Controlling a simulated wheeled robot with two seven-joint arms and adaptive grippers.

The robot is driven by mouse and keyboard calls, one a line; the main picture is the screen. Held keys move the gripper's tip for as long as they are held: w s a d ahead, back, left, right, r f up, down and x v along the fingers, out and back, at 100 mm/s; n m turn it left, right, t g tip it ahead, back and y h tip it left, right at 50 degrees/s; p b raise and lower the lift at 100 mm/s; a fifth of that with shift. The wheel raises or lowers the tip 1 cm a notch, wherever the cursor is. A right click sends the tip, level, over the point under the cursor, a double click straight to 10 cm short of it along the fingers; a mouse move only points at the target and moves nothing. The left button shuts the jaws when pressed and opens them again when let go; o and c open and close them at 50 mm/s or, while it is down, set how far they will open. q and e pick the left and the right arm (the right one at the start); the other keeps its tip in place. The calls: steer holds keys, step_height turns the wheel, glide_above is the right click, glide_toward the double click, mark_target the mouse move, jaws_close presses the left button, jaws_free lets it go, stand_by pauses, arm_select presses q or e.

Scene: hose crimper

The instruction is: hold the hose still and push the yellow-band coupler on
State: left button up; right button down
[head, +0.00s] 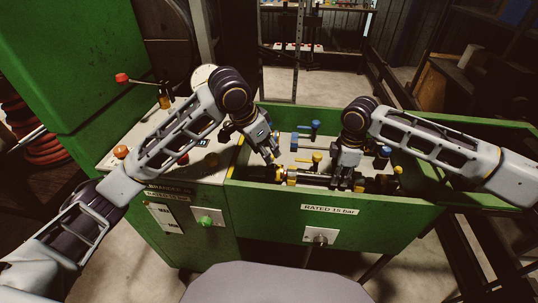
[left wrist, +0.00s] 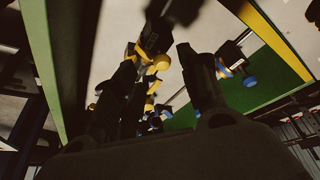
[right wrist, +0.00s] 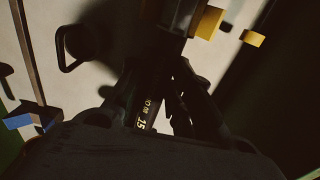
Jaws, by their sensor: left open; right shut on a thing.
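The black hose (head: 315,179) lies across the tray near its front edge. My right gripper (head: 343,184) is shut on it; in the right wrist view white print shows on the hose (right wrist: 146,112) between the fingers. A yellow band (right wrist: 207,23) shows beyond the fingers there. In the head view yellow and dark fittings (head: 280,174) sit at the hose's left; I cannot tell exactly which is the coupler or whether it touches the hose. My left gripper (head: 272,157) is open just above them. In the left wrist view a yellow part (left wrist: 150,45) shows beyond the open fingers.
The green machine (head: 285,207) has a tray with a raised rim. Blue-handled (head: 314,126) and yellow-handled (head: 317,158) valves stand behind the hose. A red-knobbed lever (head: 122,78) rises at the left.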

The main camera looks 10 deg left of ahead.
arm_select(q)
steer(key=v, duration=0.6)
steer(key=shift+r, duration=0.1)
arm_select(e)
steer(key=c, duration=1.2)
jaws_free()
steer(key=shift+r, duration=0.1)
step_height(320, 180, up, 12)
arm_select(q)
steer(key=shift+r, duration=0.1)
step_height(320, 180, up, 9)
steer(key=p, duration=0.9)
arm_select(e)
step_height(320, 180, up, 9)
arm_select(q)
steer(key=shift+r+p, duration=0.4)
steer(key=shift+p, duration=0.1)
arm_select(e)
steer(key=shift+r, duration=0.35)
